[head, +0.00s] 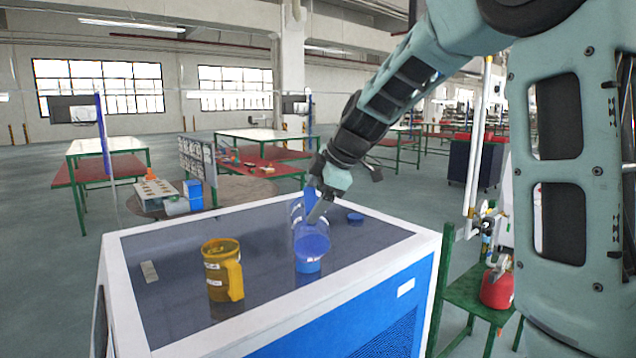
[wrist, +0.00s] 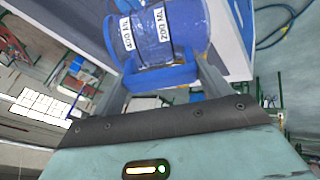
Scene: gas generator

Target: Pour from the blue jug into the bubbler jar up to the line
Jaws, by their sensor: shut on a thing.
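In the head view, a blue part of the jug (head: 310,196) shows beside my gripper (head: 314,214), above the cabinet top. The bubbler jar (head: 308,265) stands there, clear with blue in it. Jug and jar overlap in this view, so I cannot tell their exact contact, the jug's tilt, or the level against the line. The jar's inside is not clear in the wrist view.
A yellow jug (head: 215,278) stands left of the jar on the dark-topped cabinet (head: 180,260). A blue lid (head: 355,218) lies to the jar's right, and a small grey plate (head: 149,271) lies at the far left. A red canister (head: 497,288) is on a green bench at right.

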